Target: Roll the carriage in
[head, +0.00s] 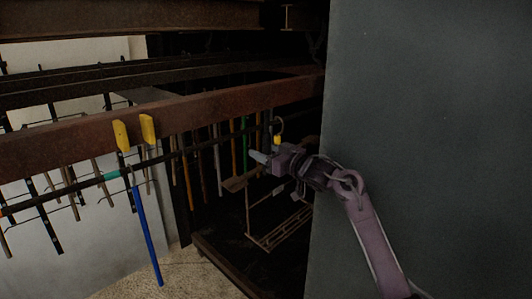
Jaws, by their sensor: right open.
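A dark bar (85,185) with a teal band runs from the left edge up toward my right gripper. Two yellow blocks (134,132) stand at the rusty beam above it, with a blue pole (147,237) hanging below. I cannot tell which part is the carriage; a hanging wire frame (275,236) is in the dark bay. My purple right gripper (258,157) is open, its grey fingertips pointing left near the bar's right end. Nothing shows between them. A small yellow piece with a ring (277,139) is just above the gripper. My left gripper is out of view.
A rusty beam (215,108) crosses above the bar, with more dark beams higher up. A large grey panel (440,110) fills the right side. Several coloured poles hang behind. Speckled floor (185,277) shows at the bottom.

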